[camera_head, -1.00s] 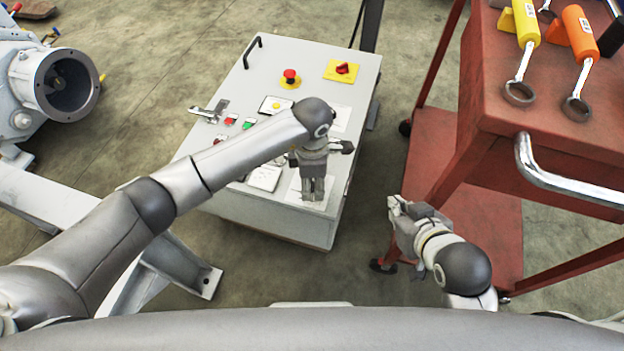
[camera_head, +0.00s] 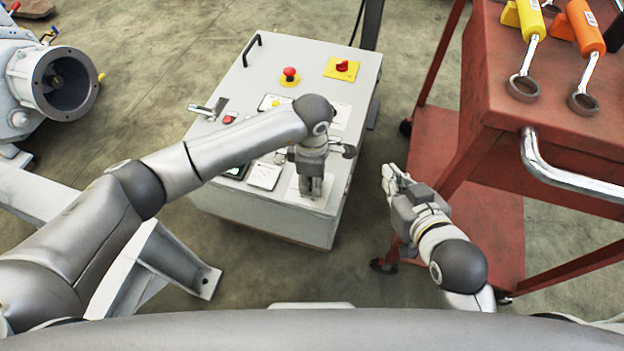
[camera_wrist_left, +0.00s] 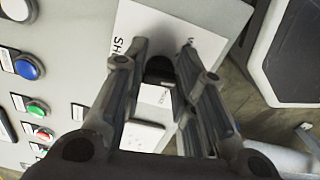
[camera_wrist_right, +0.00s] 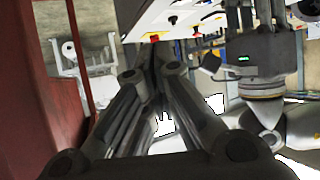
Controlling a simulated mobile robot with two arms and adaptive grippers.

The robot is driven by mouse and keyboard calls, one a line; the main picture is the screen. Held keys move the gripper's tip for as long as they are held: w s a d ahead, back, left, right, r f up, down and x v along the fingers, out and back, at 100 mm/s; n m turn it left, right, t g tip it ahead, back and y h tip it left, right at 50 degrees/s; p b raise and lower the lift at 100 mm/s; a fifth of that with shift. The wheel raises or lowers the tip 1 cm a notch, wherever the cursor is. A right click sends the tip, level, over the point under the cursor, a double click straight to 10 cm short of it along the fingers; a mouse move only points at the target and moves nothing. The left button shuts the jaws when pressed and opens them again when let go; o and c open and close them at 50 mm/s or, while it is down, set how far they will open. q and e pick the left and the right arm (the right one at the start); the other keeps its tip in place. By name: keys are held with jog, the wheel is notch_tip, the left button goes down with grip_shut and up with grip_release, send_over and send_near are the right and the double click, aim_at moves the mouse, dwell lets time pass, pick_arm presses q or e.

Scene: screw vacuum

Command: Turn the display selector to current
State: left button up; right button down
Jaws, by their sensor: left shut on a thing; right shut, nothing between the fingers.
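The control box (camera_head: 235,205) stands in the middle of the head view, with its sloping panel facing up. My left gripper (camera_head: 311,187) points down at a white label plate (camera_head: 297,190) on the panel's near right part. In the left wrist view, the fingers (camera_wrist_left: 163,62) are closed around a dark selector knob (camera_wrist_left: 158,70) on that white plate (camera_wrist_left: 210,20). The fingers hide most of the knob and the plate's lettering, so its pointing direction cannot be told. My right gripper (camera_head: 388,172) is shut and empty, in the air between box and trolley.
The panel also carries a red emergency button (camera_head: 289,75), a red switch on yellow (camera_head: 342,66) and a green button (camera_wrist_left: 37,108). A red trolley (camera_head: 480,150) with wrenches stands at the right. Grey machinery (camera_head: 50,85) stands at the left.

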aim_at(311, 182)
pick_arm(q)
jog(key=m+b, duration=0.1)
jog(key=m, duration=0.2)
jog(key=shift+f+b, duration=0.1)
jog(key=shift+b, duration=0.3)
jog(key=shift+m+b, duration=0.7)
jog(key=shift+m, duration=0.4)
pick_arm(e)
notch_tip(311, 182, up, 16)
jog(key=w+a+t+y, duration=0.2)
jog(key=t+y, duration=0.1)
jog(key=t, duration=0.6)
jog(key=shift+a+f+t, duration=0.15)
jog(key=shift+a+t, duration=0.15)
jog(key=shift+a, duration=0.1)
pick_arm(q)
jog(key=o, duration=1)
jog(key=shift+s, duration=0.1)
notch_tip(311, 182, up, 12)
jog(key=shift+r, duration=0.15)
